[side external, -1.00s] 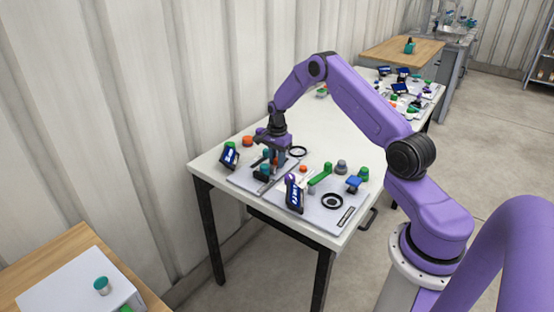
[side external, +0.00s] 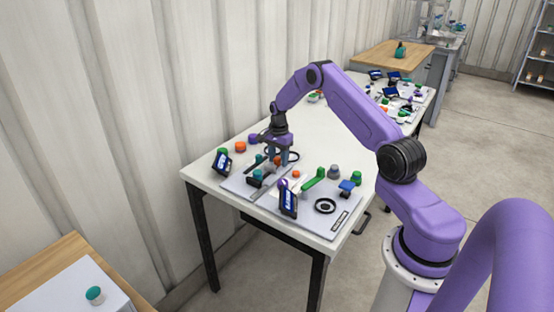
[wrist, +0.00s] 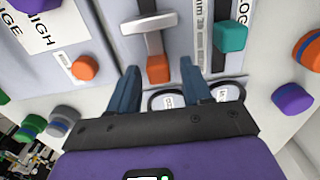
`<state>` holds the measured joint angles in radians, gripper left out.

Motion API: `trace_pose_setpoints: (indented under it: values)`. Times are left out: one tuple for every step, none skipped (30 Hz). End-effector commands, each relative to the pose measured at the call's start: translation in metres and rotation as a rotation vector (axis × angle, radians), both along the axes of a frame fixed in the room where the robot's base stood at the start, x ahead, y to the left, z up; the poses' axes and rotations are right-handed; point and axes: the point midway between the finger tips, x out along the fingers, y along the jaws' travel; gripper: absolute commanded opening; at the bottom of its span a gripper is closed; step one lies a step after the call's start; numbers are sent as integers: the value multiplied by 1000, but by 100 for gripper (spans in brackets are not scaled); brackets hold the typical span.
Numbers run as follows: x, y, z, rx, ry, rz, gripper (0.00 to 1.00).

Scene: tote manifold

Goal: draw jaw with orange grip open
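The jaw's orange grip (wrist: 158,69) is a small block at the end of a silver sliding jaw (wrist: 150,22) on a grey panel in the wrist view. My gripper (wrist: 161,78) is open, its two blue fingers apart with the orange grip in the gap between their tips. Whether either finger touches it, I cannot tell. A teal grip (wrist: 230,37) on a second slide sits just right of the right finger. In the side view my gripper (side external: 281,161) points down over the back of the panel, and the orange grip is small beside the fingers.
Two black-rimmed rings (wrist: 168,100) lie below the fingertips. An orange knob (wrist: 85,67) is at left; purple and orange knobs (wrist: 292,98) are at right. In the side view a tilted display (side external: 288,198) and a green lever (side external: 313,179) stand nearby.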

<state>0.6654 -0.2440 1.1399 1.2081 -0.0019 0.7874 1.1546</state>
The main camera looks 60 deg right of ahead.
Motion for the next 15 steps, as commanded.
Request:
trace_pose_setpoints:
  values:
    - [0, 2, 0, 1, 1, 2, 49]
    - [0, 2, 0, 1, 2, 2, 49]
    - [0, 2, 0, 2, 3, 2, 49]
    - [0, 3, -1, 2, 3, 3, 49]
    - [0, 3, 0, 2, 3, 3, 49]
    - [0, 3, 0, 2, 3, 3, 49]
    - [0, 3, 1, 3, 3, 3, 49]
    - [0, 3, 3, 3, 3, 3, 49]
    - [0, 3, 6, 3, 3, 3, 49]
    - [1, 4, 9, 2, 3, 4, 49]
    - [1, 4, 13, 2, 2, 4, 49]
    - [1, 4, 19, 1, 0, 4, 49]
    - [1, 4, 24, 1, 0, 4, 49]
    - [1, 4, 30, 1, 0, 4, 49]
    - [1, 3, 37, 1, 0, 3, 49]
